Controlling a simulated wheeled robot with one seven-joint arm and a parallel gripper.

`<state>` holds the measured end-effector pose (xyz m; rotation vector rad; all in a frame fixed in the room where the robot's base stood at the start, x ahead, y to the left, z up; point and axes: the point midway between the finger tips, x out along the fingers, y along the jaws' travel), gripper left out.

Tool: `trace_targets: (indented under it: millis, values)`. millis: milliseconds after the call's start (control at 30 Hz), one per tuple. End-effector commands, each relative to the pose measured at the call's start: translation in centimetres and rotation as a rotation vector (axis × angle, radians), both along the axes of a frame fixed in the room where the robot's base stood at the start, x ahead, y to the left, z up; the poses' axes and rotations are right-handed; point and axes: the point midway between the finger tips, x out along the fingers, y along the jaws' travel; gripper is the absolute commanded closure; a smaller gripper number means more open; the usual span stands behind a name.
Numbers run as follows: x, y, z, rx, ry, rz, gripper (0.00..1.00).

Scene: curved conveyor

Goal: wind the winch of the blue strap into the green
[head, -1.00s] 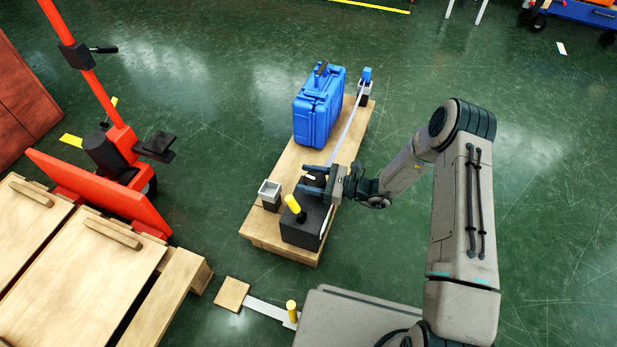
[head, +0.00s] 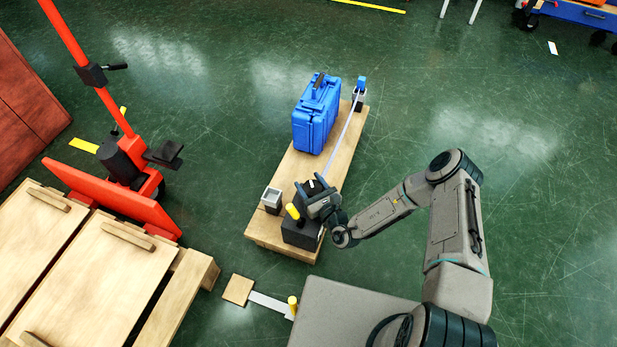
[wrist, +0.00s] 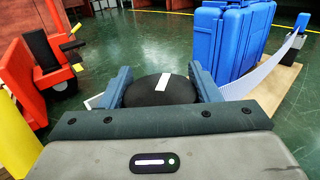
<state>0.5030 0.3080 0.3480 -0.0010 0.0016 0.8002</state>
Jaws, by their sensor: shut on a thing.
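The winch is a black box (head: 296,235) on the near end of a wooden board (head: 266,228). Its round black knob with a white mark (wrist: 160,92) fills the space between my fingers in the wrist view. My gripper (head: 314,187) is shut on this knob, one finger on each side. A pale bluish strap (head: 346,138) runs straight from the winch to a blue-topped post (head: 360,86) at the board's far end; it also shows in the wrist view (wrist: 262,77). I cannot make out a green zone or a gauge pointer.
A blue case (head: 316,118) stands on the board beside the strap. A yellow-topped lever (head: 293,211) and a small grey open box (head: 271,196) are left of my gripper. A red lifting frame (head: 110,185) and wooden pallets stand left.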

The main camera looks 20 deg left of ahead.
Motion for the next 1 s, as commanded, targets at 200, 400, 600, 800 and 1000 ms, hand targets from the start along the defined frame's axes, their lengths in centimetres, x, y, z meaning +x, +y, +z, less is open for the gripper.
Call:
trace_targets:
  millis: [200, 400, 600, 800, 1000]
  values:
    - [0.02, -0.17, 0.18, 0.0, 0.004, -0.123, 0.67]
    - [0.15, -0.26, 0.04, 0.0, 0.001, -0.186, 0.67]
    - [0.2, -0.32, -0.09, -0.001, 0.0, -0.21, 0.67]
    - [0.22, -0.32, -0.13, -0.001, -0.001, -0.211, 0.67]
    - [0.22, -0.31, -0.13, 0.0, 0.0, -0.211, 0.33]
